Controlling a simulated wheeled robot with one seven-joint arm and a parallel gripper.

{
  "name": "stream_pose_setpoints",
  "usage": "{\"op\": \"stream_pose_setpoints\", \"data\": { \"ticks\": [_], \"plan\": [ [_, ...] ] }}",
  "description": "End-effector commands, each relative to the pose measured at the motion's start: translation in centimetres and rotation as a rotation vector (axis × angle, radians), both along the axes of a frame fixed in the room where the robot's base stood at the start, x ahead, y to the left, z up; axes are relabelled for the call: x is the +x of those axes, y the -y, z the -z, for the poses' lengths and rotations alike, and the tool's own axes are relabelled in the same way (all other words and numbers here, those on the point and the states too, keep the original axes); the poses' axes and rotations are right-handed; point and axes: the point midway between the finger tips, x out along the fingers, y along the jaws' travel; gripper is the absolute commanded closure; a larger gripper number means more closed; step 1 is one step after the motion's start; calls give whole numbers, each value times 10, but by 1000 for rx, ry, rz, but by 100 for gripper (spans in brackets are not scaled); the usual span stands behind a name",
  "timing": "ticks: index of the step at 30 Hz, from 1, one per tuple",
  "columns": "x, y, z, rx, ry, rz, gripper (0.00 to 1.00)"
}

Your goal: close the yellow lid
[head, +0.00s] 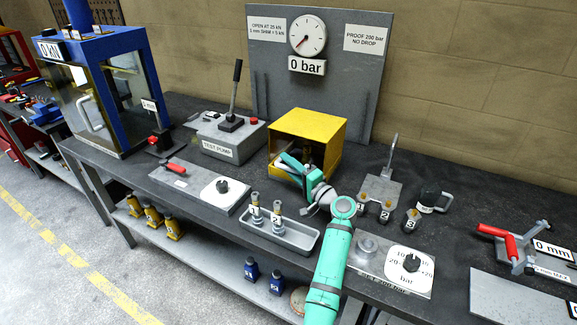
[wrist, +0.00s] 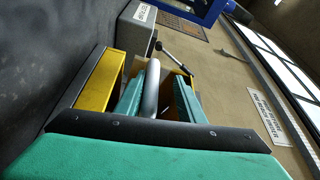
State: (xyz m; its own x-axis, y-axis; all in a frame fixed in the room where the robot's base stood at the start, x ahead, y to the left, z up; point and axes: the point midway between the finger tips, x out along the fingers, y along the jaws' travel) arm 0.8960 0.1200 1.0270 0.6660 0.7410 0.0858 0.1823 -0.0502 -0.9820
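A yellow box (head: 320,123) stands on the bench, its top panel in place and its front side open, with a shaded inside. I cannot tell clearly which panel is the lid; my gripper covers part of the front. My gripper (head: 297,167) is at the open front, its teal fingers spread. In the wrist view my gripper (wrist: 157,86) has a grey curved bar (wrist: 152,90) between its fingers, with a gap to the right-hand finger. A yellow panel with a dark edge (wrist: 98,82) lies left of the fingers there.
The test pump (head: 225,138) with its upright lever stands left of the box. A gauge board (head: 350,75) rises behind it. A grey tray (head: 280,232) with fittings and a dial plate (head: 405,265) lie in front. Small numbered parts and a dark mug-like item (head: 430,198) are at the right.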

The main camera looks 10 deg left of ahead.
Motion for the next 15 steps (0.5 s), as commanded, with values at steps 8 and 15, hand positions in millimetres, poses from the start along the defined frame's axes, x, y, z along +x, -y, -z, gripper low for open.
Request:
{"op": "stream_pose_setpoints", "data": {
  "ticks": [8, 15],
  "plan": [
    [1, 1, -16, 1, 4, 2, 66],
    [-17, -1, -51, -1, 6, -4, 66]
  ]
}}
